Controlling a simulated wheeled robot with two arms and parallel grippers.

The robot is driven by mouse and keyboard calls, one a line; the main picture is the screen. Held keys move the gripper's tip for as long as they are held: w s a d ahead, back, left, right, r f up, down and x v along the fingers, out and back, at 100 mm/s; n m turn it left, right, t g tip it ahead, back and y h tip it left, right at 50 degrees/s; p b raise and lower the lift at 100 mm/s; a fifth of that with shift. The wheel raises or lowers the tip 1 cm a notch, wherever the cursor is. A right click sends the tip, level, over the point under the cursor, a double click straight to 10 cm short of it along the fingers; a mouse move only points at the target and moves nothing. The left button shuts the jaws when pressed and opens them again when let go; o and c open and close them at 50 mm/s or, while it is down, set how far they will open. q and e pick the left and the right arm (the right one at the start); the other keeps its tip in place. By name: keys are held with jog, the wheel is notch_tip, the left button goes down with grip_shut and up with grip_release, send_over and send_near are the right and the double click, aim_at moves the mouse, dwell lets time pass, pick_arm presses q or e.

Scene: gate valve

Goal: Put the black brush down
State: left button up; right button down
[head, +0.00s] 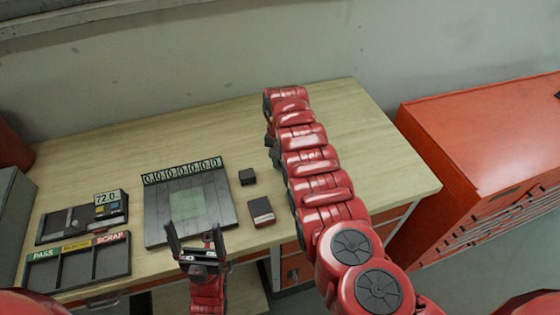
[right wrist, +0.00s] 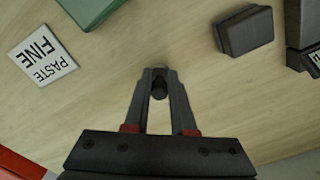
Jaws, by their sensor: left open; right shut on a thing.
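In the right wrist view my right gripper (right wrist: 158,76) is shut on a small dark round-ended piece (right wrist: 159,88), which I take to be the black brush. Only this short end shows between the fingers. The wooden table top (right wrist: 110,110) lies beneath it; I cannot tell whether the brush touches the wood. In the head view my right arm reaches over the table and hides the brush and most of that gripper. My left gripper (head: 196,240) is open and empty, in front of the dark plate with the pale green square (head: 150,222).
A white card reading PASTE FINE (right wrist: 42,56), a green box (right wrist: 92,8) and a dark block (right wrist: 244,31) surround the right gripper. A sorting tray (head: 78,262), a gauge case (head: 82,217) and a dark red-edged block (head: 261,212) are on the table. A red cabinet (head: 480,140) stands right.

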jog(key=shift+f, duration=0.1)
jog(key=c, duration=1.2)
grip_release()
jog(key=shift+f, duration=0.1)
jog(key=o, duration=0.5)
jog(key=shift+c, duration=0.2)
